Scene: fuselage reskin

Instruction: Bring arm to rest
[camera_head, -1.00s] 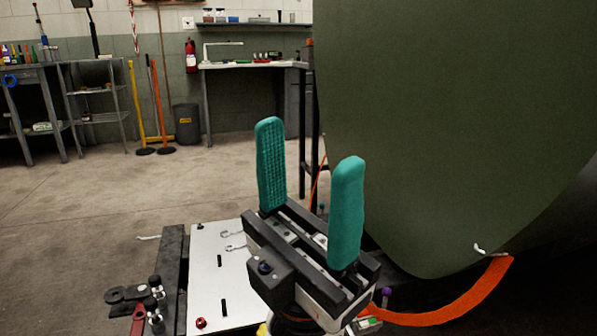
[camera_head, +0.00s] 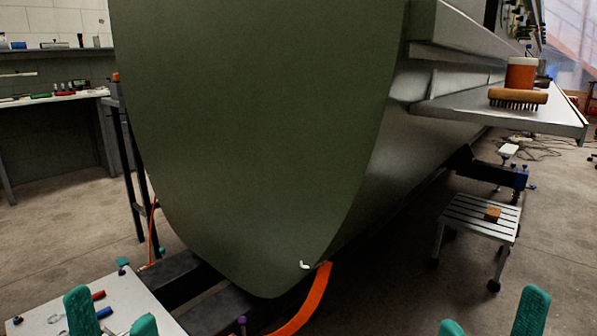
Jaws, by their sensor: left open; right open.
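My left gripper (camera_head: 112,319) is at the lower left edge of the head view. Its two teal fingers stand apart with nothing between them, over or in front of a white-topped board. My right gripper (camera_head: 492,320) is at the lower right edge. Only its two teal fingertips show, spread apart and empty, with floor behind them. The rest of both arms is below the frame. The large dark green fuselage panel (camera_head: 260,130) fills the middle, apart from both grippers in the picture.
The white board (camera_head: 50,300) bears small tools at lower left. An orange strip (camera_head: 308,303) hangs by the panel's lower tip. A grey ledge (camera_head: 465,113) at right carries a brush (camera_head: 518,97) and an orange container (camera_head: 520,73). A slatted stool (camera_head: 481,216) stands on the floor.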

